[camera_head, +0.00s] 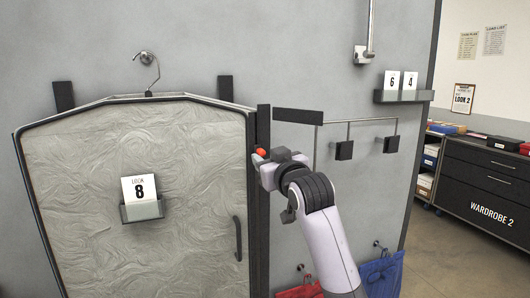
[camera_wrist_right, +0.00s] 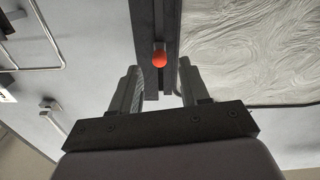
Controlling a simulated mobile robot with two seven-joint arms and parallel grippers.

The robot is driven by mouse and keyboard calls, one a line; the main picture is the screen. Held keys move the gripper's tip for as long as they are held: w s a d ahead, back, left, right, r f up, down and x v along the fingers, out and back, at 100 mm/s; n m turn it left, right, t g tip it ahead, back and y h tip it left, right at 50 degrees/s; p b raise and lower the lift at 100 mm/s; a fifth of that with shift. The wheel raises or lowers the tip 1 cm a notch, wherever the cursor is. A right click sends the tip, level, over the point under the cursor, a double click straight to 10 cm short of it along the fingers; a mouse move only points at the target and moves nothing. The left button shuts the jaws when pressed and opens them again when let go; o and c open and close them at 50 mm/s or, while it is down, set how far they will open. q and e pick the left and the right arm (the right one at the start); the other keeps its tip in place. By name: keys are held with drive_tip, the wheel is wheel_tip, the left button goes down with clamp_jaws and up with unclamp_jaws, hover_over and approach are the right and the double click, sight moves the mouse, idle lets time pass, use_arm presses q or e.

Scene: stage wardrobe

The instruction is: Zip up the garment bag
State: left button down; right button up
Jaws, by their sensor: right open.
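The grey garment bag (camera_head: 85,210) hangs on the wall panel from a hook, at the left of the head view. A dark vertical zip track (camera_head: 263,215) runs along its right side; it also shows in the right wrist view (camera_wrist_right: 154,20). A small orange-red pull (camera_head: 261,152) sits on the track near its upper part. My right gripper (camera_head: 261,163) is right at the pull, partly hiding it. In the right wrist view it is open (camera_wrist_right: 158,70), its fingers on either side of the track, with the pull (camera_wrist_right: 159,60) between the tips. My left gripper is out of view.
A card holder with an 8 card (camera_head: 142,208) and a dark handle (camera_head: 238,238) are on the bag's front. A dark bar and thin rail (camera_head: 350,121) stick out right of the track. Red and blue cloth bags (camera_head: 381,275) hang low on the right.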

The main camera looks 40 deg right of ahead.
sight(263, 154)
drive_tip(key=shift+p+x, duration=0.5)
drive_tip(key=shift+x, duration=2.1)
clamp_jaws()
